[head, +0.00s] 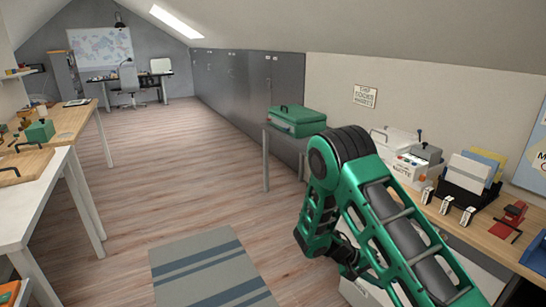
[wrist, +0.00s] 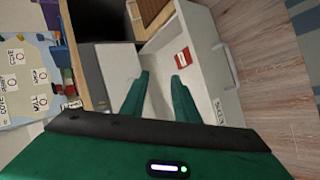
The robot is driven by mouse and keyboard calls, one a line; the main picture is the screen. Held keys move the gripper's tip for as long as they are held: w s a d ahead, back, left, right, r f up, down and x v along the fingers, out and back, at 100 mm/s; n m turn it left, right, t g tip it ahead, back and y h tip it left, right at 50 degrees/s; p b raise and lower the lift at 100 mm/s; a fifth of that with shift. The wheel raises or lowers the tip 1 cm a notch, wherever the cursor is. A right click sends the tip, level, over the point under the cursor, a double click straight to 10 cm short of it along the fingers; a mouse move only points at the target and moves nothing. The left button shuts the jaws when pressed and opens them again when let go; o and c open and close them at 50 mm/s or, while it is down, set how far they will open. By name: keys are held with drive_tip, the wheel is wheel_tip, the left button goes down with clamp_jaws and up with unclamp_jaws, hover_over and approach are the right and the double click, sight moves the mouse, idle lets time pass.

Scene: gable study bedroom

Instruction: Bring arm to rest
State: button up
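My green arm (head: 390,220) is bent in front of the desk on the right in the head view. My gripper (wrist: 160,76) shows in the wrist view with its two green fingers apart and nothing between them. In the head view I cannot make out the fingers. Beyond the fingers in the wrist view is an open white drawer or box (wrist: 205,60) with a small red item (wrist: 182,58) inside. I cannot tell how far the fingers are from it.
The wooden desk (head: 490,240) on the right holds a white box (head: 400,155), a black file holder (head: 470,182) and a red tool (head: 508,218). A green case (head: 297,119) sits on a small table. A white table (head: 40,205) stands left. The floor (head: 190,180) between is open, with a striped rug (head: 210,262).

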drive_tip(key=s+d+r+m+g+y, duration=0.1)
drive_tip(key=s+d+r+m+y, duration=0.2)
drive_tip(key=s+r, duration=0.5)
drive_tip(key=s+d+r+m+g+y, duration=0.1)
drive_tip(key=s+d+r+y, duration=0.3)
drive_tip(key=r, duration=0.8)
drive_tip(key=s+a+r+t+y, duration=0.1)
drive_tip(key=s+r, duration=0.3)
drive_tip(key=s, duration=0.6)
drive_tip(key=s+a+r+t+y, duration=0.1)
drive_tip(key=s+r, duration=0.4)
drive_tip(key=s, duration=0.6)
drive_tip(key=shift+a+r+t+y, duration=0.25)
drive_tip(key=shift+t+y, duration=0.25)
drive_tip(key=shift+y, duration=0.3)
drive_tip(key=shift+w, duration=0.1)
drive_tip(key=shift+w+f, duration=0.3)
drive_tip(key=shift+w, duration=0.3)
